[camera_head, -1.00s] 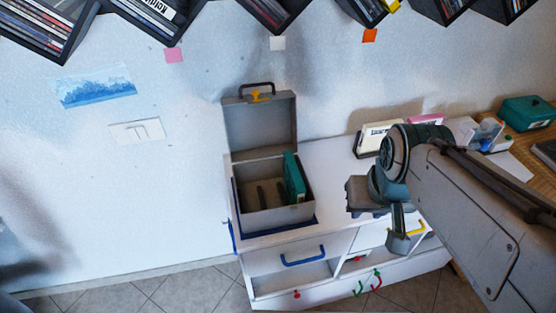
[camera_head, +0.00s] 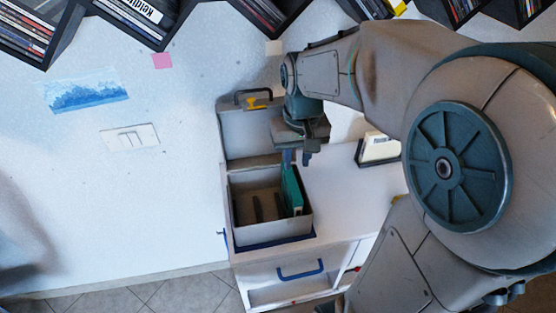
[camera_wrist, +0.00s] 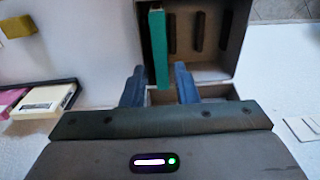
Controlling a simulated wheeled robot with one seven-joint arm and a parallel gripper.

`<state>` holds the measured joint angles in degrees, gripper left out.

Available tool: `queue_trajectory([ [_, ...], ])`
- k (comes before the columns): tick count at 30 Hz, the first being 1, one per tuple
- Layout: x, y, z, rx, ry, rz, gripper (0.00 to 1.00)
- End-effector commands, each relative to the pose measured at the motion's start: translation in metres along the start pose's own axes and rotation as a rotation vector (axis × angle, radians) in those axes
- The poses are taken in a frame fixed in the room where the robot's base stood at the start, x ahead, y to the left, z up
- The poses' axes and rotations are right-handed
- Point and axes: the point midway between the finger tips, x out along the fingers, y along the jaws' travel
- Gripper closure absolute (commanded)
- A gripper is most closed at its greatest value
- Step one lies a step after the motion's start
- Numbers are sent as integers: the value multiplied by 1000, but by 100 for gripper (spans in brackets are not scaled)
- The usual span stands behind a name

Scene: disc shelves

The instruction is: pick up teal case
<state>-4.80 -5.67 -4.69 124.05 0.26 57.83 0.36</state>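The teal case (camera_head: 291,190) stands upright on edge at the right side inside an open grey box (camera_head: 272,231) on the white cabinet. In the wrist view the teal case (camera_wrist: 158,47) shows edge-on. My gripper (camera_head: 297,158) is above the box's right rear part, pointing down. In the wrist view my gripper (camera_wrist: 158,80) is open, with one finger on each side of the near end of the case in the picture. I cannot tell how far above the case the fingertips are, and no grip on it shows.
The box's lid (camera_head: 248,135) stands raised behind it, close to my gripper. Shelves of discs (camera_head: 150,18) hang along the wall above.

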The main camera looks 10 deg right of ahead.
Motion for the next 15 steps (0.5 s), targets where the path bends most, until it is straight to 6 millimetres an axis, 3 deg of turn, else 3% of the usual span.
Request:
queue_trajectory([
  [6, 17, -2, -30, 2, -57, 10, 73],
  [11, 32, 0, -34, 5, -71, 13, 73],
  [15, 59, 0, -32, 6, -72, 13, 73],
])
